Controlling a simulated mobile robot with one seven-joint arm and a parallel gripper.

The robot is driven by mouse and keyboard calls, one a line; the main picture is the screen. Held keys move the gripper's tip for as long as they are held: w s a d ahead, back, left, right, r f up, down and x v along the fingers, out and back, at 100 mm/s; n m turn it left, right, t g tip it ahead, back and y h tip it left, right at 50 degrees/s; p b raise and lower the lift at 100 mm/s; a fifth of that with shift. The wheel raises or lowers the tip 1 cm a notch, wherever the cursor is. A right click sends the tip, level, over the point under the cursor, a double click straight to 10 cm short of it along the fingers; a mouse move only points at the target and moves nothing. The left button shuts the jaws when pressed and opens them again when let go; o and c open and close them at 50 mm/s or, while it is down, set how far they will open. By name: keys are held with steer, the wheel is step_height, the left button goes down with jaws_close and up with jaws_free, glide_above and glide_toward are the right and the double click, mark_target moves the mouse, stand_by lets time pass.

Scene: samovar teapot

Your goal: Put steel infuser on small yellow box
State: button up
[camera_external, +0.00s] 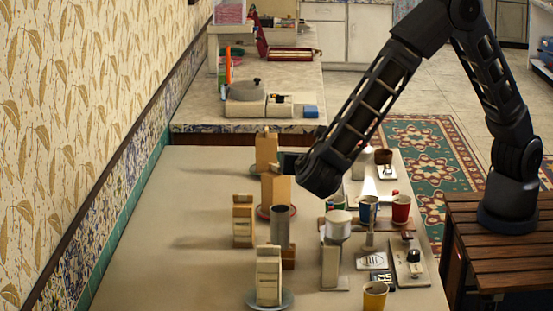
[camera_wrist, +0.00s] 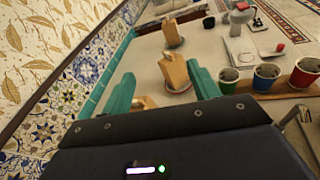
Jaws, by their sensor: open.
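A grey metal cylinder (camera_external: 281,228), likely the steel infuser, stands upright on a small brown block in the middle of the table. Which thing is the small yellow box I cannot tell; several tan-yellow boxes stand near, one (camera_external: 243,222) left of the cylinder, one (camera_external: 268,278) on a plate in front, one (camera_external: 276,190) on a red-rimmed plate behind. My gripper (camera_wrist: 162,88) is open and empty above the table, its teal fingers apart. A tan box (camera_wrist: 175,70) shows between and beyond them in the wrist view. The cylinder is not clear in that view.
Red (camera_external: 401,208) and blue (camera_external: 368,210) cups stand at the right, with a yellow cup (camera_external: 375,297) near the front. A white-topped grey stand (camera_external: 335,262) is right of the cylinder. The table's left side (camera_external: 165,235) is clear beside the wall.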

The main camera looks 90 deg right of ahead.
steer(key=s+d+r+m+g+y, duration=0.2)
steer(key=s+d+r+m+y, duration=0.3)
steer(key=s, duration=0.4)
steer(key=s+d+r+m+g+y, duration=0.25)
steer(key=s+d+r+m, duration=0.3)
steer(key=s+d, duration=0.35)
steer(key=s+a+r+m+t+y, duration=0.1)
steer(key=s+m+y, duration=0.3)
steer(key=s, duration=0.6)
steer(key=s+a+r+m+t+y, duration=0.1)
steer(key=s+r+m+t+y, duration=0.2)
steer(key=s, duration=0.7)
steer(key=shift+a+r+m+t+y, duration=0.3)
steer(key=shift+m+t+y, duration=0.15)
steer(key=shift+m+t, duration=0.3)
steer(key=shift+s, duration=0.1)
